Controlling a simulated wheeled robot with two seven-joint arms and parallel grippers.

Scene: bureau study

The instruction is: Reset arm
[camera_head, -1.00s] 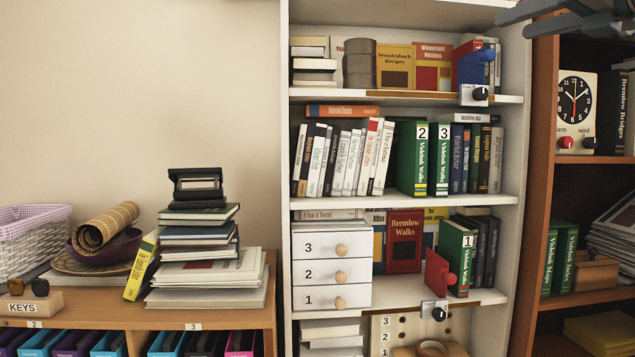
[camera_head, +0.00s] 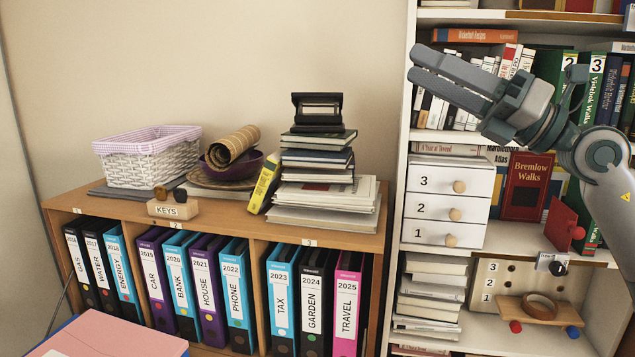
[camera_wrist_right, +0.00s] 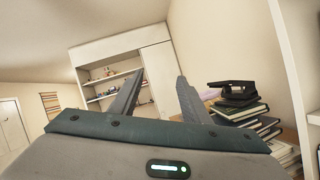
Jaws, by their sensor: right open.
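My right gripper (camera_head: 452,82) reaches in from the right in the head view, in front of the white bookcase (camera_head: 412,120). Its two fingers point left and lie apart with nothing between them. In the right wrist view the same gripper (camera_wrist_right: 155,95) shows both fingers spread and empty, with a far white cabinet beyond them. The fingers hide some of the white books on the bookcase's middle shelf. My left gripper is in neither view.
A small white drawer unit (camera_head: 447,202) stands in the bookcase below my right gripper. Left of it, a book stack (camera_head: 325,190) stands on a low wooden cabinet (camera_head: 140,222) with a wicker basket (camera_head: 150,165) and several binders below. The wall above is clear.

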